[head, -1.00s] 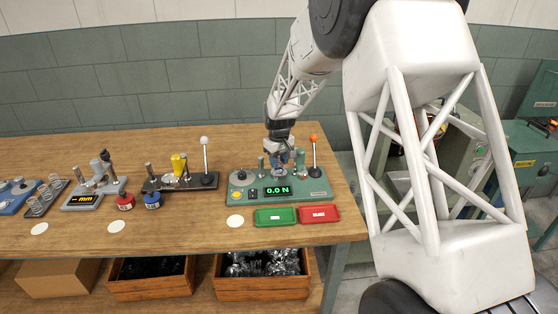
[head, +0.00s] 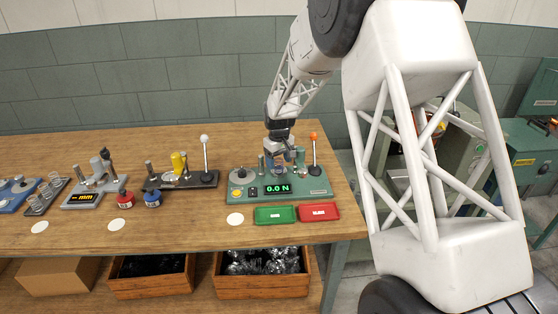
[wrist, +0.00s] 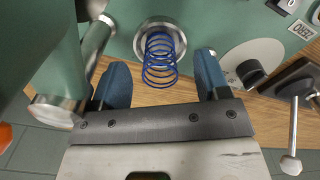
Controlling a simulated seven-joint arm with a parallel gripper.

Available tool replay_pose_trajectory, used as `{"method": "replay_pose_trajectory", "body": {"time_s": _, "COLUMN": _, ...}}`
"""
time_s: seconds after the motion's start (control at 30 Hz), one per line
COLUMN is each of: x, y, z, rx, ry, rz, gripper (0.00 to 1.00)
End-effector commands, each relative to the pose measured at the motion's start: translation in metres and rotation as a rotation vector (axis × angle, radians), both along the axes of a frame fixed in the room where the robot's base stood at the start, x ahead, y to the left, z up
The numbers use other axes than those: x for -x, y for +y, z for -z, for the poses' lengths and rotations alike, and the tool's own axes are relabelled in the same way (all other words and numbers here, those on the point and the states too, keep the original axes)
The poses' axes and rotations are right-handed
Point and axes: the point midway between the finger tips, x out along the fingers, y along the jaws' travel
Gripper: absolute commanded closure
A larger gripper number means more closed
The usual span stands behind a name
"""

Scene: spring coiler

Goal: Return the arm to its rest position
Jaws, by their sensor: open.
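My gripper (wrist: 160,85) is open in the wrist view, its two blue fingers apart with nothing gripped between them. A blue coil spring (wrist: 160,57) stands on a round metal seat (wrist: 142,36) of the green force tester, just beyond the fingers and between them in the picture. In the head view my gripper (head: 277,157) is low over the green tester (head: 290,197), whose display (head: 278,188) reads 0.0 N. The spring is too small to make out clearly there. My arm reaches in from the right.
The tester's orange-knobbed lever (head: 313,150) stands just right of my gripper, and a metal post (wrist: 80,75) is close beside the left finger. Green (head: 276,222) and red (head: 319,217) trays lie in front. A dark fixture with a white-knobbed lever (head: 205,155) stands left.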

Motion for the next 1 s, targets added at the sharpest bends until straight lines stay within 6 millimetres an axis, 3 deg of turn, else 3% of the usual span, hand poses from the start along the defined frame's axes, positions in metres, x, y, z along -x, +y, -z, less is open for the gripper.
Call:
{"method": "replay_pose_trajectory", "body": {"time_s": 0.07, "x": 0.000, "y": 0.000, "z": 0.000, "rx": 0.000, "ry": 0.000, "rz": 0.000, "gripper": 0.19}}
{"method": "replay_pose_trajectory", "body": {"time_s": 0.53, "x": 0.000, "y": -0.001, "z": -0.002, "rx": 0.000, "ry": 0.001, "rz": 0.001, "gripper": 0.19}}
{"method": "replay_pose_trajectory", "body": {"time_s": 1.0, "x": -0.001, "y": -0.001, "z": -0.027, "rx": 0.000, "ry": -0.001, "rz": 0.001, "gripper": 0.19}}
